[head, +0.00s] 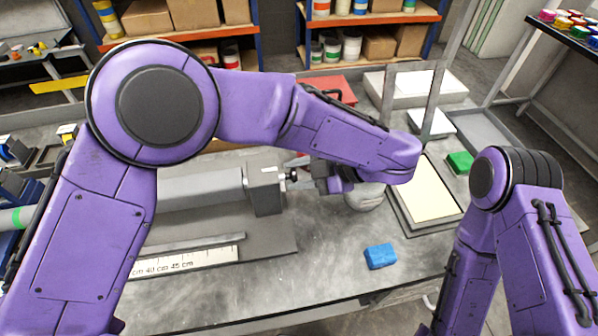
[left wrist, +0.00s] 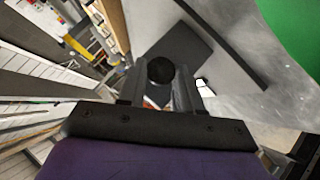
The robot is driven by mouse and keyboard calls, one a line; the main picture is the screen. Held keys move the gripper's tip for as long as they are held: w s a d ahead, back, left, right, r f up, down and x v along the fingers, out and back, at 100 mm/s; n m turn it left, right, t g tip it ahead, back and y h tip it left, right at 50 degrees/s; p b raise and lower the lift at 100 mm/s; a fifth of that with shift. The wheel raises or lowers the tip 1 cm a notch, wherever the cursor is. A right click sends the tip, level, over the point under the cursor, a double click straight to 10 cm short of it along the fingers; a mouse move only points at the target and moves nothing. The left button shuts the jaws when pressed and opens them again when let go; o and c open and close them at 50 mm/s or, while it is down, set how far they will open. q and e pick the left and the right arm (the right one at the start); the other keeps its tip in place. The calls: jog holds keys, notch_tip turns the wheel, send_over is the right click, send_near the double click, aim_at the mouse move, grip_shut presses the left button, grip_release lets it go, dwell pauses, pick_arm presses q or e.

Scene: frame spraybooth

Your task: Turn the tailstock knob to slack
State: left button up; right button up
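The tailstock (head: 265,190) is a grey block at the end of a long grey bed on the bench. Its small dark knob (head: 292,174) is on the block's right side. In the left wrist view the knob is a round black disc (left wrist: 160,70). My left gripper (head: 308,180) is just right of the knob and faces it. In the left wrist view its two fingers (left wrist: 160,82) stand apart, one either side of the disc, and I see no clear grip. My left forearm passes above and partly hides this area. My right gripper is out of view.
A blue block (head: 380,256) lies near the bench's front edge. A ruler (head: 190,262) lies at front left. A framed cream panel (head: 432,195) and a green block (head: 460,162) are on the right. A grey rounded object (head: 365,198) stands right of my left gripper.

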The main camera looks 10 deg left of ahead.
pick_arm(q)
jog(key=o, duration=0.3)
jog(key=s+r, duration=0.4)
jog(key=s+d+r+b, duration=0.1)
jog(key=s+r, duration=0.3)
jog(key=s, duration=0.1)
jog(key=s+r+b, duration=0.1)
jog(key=s+r, duration=0.4)
jog(key=shift+d, duration=0.2)
jog(key=shift+o, duration=0.2)
